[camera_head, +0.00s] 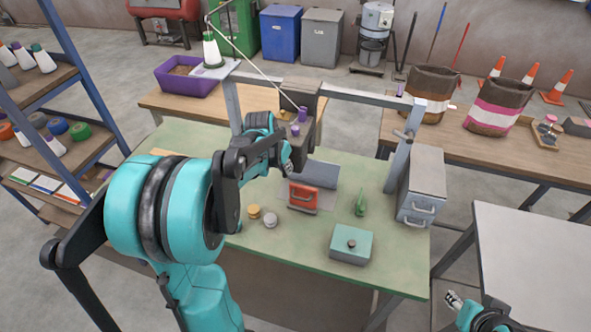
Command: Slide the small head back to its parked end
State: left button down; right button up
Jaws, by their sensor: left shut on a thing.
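The small head (310,104) is a dark grey block with purple knobs on the front. It sits on the grey overhead beam (262,82) of a frame over the green bench, near the middle of the beam. A pale thread runs to it from a cone at the upper left. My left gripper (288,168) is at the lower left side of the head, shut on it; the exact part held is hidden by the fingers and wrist. My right gripper (454,299) is low at the right, away from the bench; its finger opening is too small to tell.
On the green bench (390,245) stand a red block with a handle (304,197), a green bottle-like thing (360,203), a teal box (351,245) and small round pieces. A grey drawer cabinet (424,187) stands by the right post. A bare grey table (540,250) is at the right.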

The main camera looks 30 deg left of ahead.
pick_arm(q)
jog(key=s+a, duration=0.4)
jog(key=a, duration=1.3)
jog(key=shift+s+a+b, duration=0.15)
jog(key=shift+a+b, duration=0.1)
jog(key=shift+b, duration=0.05)
jog(key=c, duration=1.5)
grip_release()
jog(key=shift+c, duration=0.2)
jog(key=v, duration=1.2)
